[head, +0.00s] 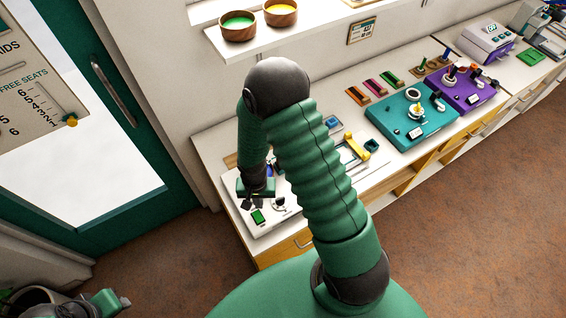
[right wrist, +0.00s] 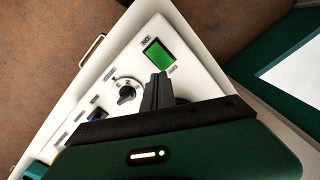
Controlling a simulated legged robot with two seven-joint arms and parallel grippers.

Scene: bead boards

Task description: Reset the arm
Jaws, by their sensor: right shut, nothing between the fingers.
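My right arm rises through the middle of the head view and bends down to the left. Its gripper (head: 257,203) hangs over a white control panel (head: 268,228) on the counter. In the right wrist view the fingers (right wrist: 160,92) are together with nothing between them.
On the counter to the right stand a teal board (head: 400,127) and a purple board (head: 486,92). Several small coloured trays lie behind them. A shelf (head: 262,42) above holds bowls of green (head: 238,24) and yellow (head: 281,12) beads. A green-framed door (head: 140,150) is at left.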

